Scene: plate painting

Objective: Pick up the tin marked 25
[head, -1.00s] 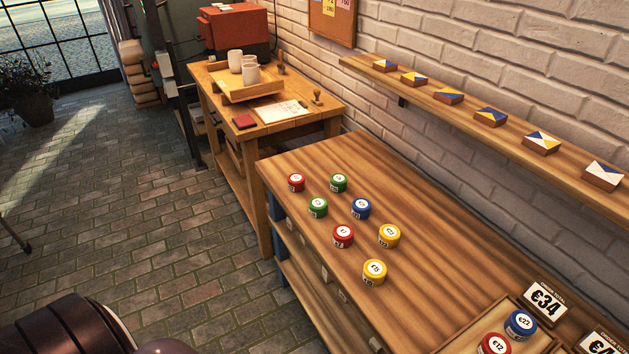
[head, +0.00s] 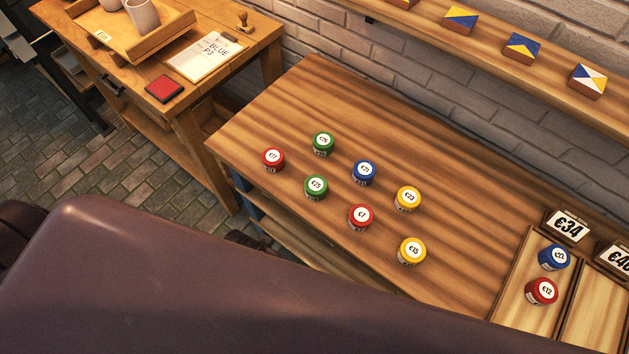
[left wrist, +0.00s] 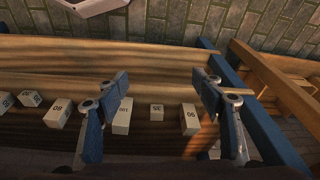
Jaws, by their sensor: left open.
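The green tin marked 25 (head: 316,187) stands upright on the wooden bench top (head: 450,150) in the head view. A second green tin (head: 323,143) stands just behind it, its number hard to read. A red tin (head: 273,159) is to its left and a red tin marked 7 (head: 360,217) to its right. My left gripper (left wrist: 163,85) shows in the left wrist view, open, with nothing between its fingers. The tins are not in that view. My right gripper is not in view.
A blue tin (head: 364,172) and yellow tins marked 23 (head: 408,199) and 15 (head: 411,250) stand nearby. A tray (head: 515,290) at the right holds two tins. White numbered blocks (left wrist: 157,112) lie below my left gripper. My arm covers the head view's lower part.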

